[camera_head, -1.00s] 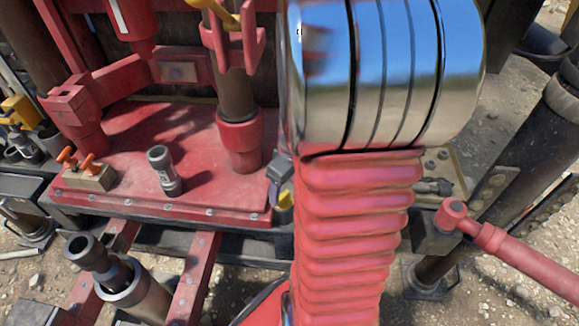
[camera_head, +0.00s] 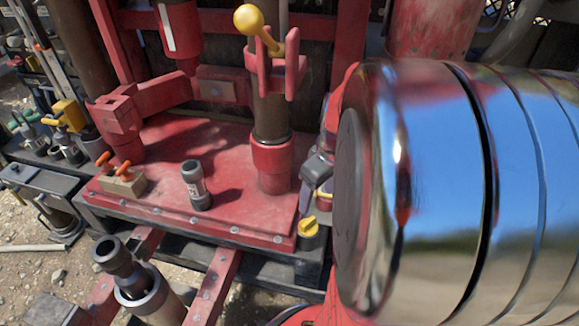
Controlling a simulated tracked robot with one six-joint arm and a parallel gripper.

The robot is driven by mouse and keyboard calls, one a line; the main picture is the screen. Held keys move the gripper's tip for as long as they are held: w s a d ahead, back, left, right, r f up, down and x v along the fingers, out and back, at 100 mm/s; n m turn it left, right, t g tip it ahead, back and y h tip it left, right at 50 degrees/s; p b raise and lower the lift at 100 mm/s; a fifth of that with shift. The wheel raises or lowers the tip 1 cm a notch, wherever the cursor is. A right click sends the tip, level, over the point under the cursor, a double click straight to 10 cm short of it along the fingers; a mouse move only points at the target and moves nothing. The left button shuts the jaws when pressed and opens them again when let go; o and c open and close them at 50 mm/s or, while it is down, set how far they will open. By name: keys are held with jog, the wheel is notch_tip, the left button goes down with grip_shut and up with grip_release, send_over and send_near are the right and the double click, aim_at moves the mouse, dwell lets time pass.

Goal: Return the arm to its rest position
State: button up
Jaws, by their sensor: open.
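A large chrome ringed joint of my arm (camera_head: 440,190) fills the right side of the head view, close to the camera. A red part of my arm shows behind its left edge. I cannot make out my gripper; the chrome joint hides much of what lies behind it. A grey and dark part (camera_head: 317,168) shows just left of the joint, and I cannot tell what it belongs to.
A red platform (camera_head: 150,192) carries a dark cylinder (camera_head: 196,187) and a small block with orange levers (camera_head: 124,182). A yellow ball-ended lever (camera_head: 250,20) stands above. A yellow cap (camera_head: 308,227) is at the platform's right edge. Tools stand at left (camera_head: 65,145).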

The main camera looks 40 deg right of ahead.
dwell(0.8)
jog(key=a+r+t, duration=0.1)
jog(key=a+r, duration=0.2)
jog(key=a, duration=0.4)
jog(key=s+a+r+t, duration=0.1)
jog(key=a+r, duration=0.3)
jog(key=a, duration=0.4)
jog(key=a+r+m+t, duration=0.1)
jog(key=a+r, duration=0.3)
jog(key=a, duration=0.4)
jog(key=shift+s+t, duration=0.4)
jog(key=shift+a, duration=0.1)
